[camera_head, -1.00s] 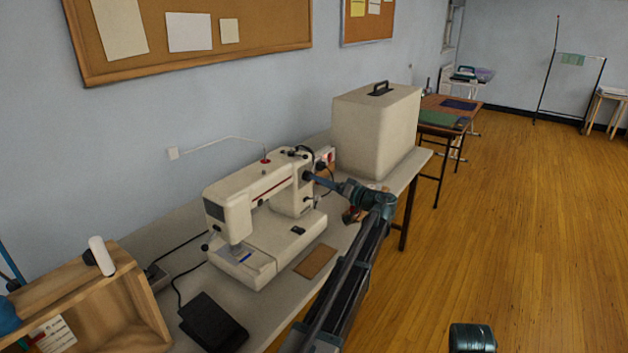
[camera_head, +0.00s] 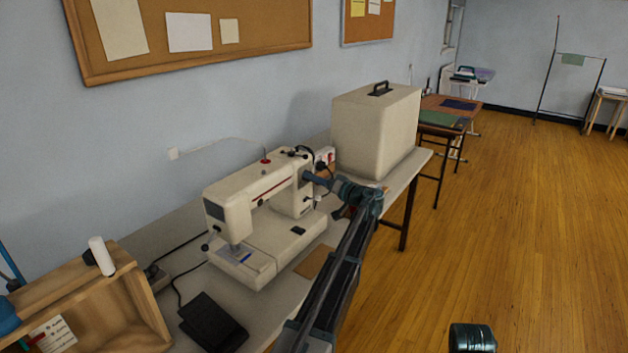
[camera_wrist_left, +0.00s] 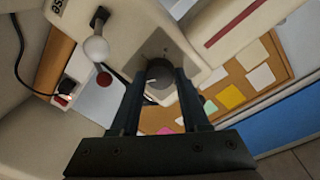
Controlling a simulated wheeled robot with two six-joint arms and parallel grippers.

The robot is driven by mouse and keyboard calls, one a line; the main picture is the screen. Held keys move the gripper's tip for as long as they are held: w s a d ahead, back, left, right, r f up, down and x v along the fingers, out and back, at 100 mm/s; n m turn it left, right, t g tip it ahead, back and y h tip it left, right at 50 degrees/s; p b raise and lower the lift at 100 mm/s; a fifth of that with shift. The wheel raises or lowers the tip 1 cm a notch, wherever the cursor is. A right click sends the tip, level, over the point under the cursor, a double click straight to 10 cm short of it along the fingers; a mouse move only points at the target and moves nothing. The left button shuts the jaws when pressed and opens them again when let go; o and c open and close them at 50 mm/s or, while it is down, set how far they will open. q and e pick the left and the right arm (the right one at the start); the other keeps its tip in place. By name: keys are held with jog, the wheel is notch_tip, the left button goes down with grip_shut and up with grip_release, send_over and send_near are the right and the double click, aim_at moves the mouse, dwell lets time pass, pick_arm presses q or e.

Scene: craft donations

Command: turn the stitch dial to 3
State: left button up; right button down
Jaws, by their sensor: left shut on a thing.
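The cream sewing machine (camera_head: 245,193) stands on the long table, its stitch dial hidden behind my gripper in the head view. The number the dial points to is not readable.
A cream machine cover (camera_head: 372,130) stands on the table behind my left wrist. A black foot pedal (camera_head: 212,322) and a wooden box (camera_head: 150,300) are at the near left. A brown patch (camera_head: 313,262) lies by the table edge under my forearm.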

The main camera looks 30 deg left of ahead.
pick_arm(q)
grip_shut()
jog(key=m+p, duration=0.1)
jog(key=m, duration=0.4)
jog(key=shift+r+m, duration=0.1)
jog(key=shift+m, duration=0.2)
jog(key=m, duration=0.5)
jog(key=shift+w+m+g+h+p, duration=0.1)
jog(key=shift+m+g+h+p, duration=0.2)
jog(key=shift+g+h+p, duration=0.1)
dwell(0.3)
jog(key=o, duration=0.9)
grip_release()
